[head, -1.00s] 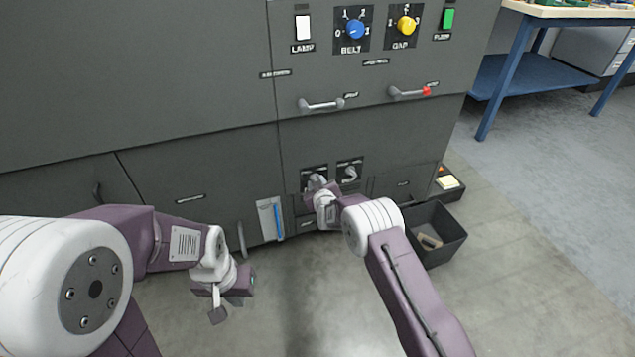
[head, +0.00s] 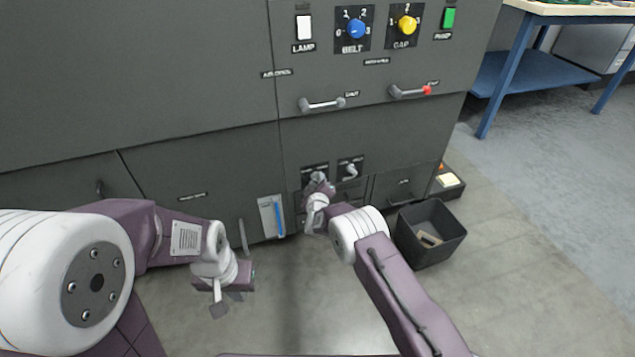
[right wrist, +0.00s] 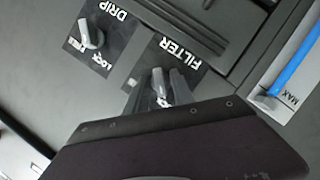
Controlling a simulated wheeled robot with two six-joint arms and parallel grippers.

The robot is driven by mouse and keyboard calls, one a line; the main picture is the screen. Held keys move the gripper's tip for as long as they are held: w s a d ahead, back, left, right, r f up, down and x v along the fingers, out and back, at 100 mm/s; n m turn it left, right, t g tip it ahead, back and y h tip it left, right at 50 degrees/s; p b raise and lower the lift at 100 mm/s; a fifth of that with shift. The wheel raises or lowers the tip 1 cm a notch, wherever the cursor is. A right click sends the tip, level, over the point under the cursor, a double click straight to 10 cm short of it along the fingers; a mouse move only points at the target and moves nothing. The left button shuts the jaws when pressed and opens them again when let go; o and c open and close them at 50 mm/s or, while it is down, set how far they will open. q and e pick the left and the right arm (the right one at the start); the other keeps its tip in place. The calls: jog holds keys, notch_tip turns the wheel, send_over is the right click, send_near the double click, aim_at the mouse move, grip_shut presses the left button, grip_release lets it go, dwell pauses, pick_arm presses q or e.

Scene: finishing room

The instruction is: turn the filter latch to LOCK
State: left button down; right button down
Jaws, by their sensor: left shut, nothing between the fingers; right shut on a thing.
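The filter latch (right wrist: 158,82) is a small grey lever on a black plate marked FILTER in the right wrist view. Its plate shows low on the grey cabinet in the head view (head: 313,168). My right gripper (right wrist: 163,90) is shut on the latch, its fingers hiding much of the lever and part of the plate's lettering. In the head view the right gripper (head: 318,180) is at the left of two small latches. My left gripper (head: 218,308) is shut and empty, low above the floor at the left, apart from the cabinet front.
The DRIP latch (right wrist: 91,35) sits beside the filter latch, with LOCK marked on its plate. A blue level strip (head: 278,218) is left of my right gripper. A black bin (head: 431,235) stands on the floor at right. Two bar handles (head: 322,104) project above.

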jog(key=shift+r, duration=0.1)
jog(key=c, duration=1.4)
grip_release()
jog(key=shift+a, duration=0.1)
jog(key=shift+c, duration=0.2)
jog(key=shift+s, duration=0.1)
jog(key=b+v, duration=0.5)
jog(key=v, duration=0.3)
jog(key=shift+s, duration=0.4)
jog(key=shift+r, duration=0.15)
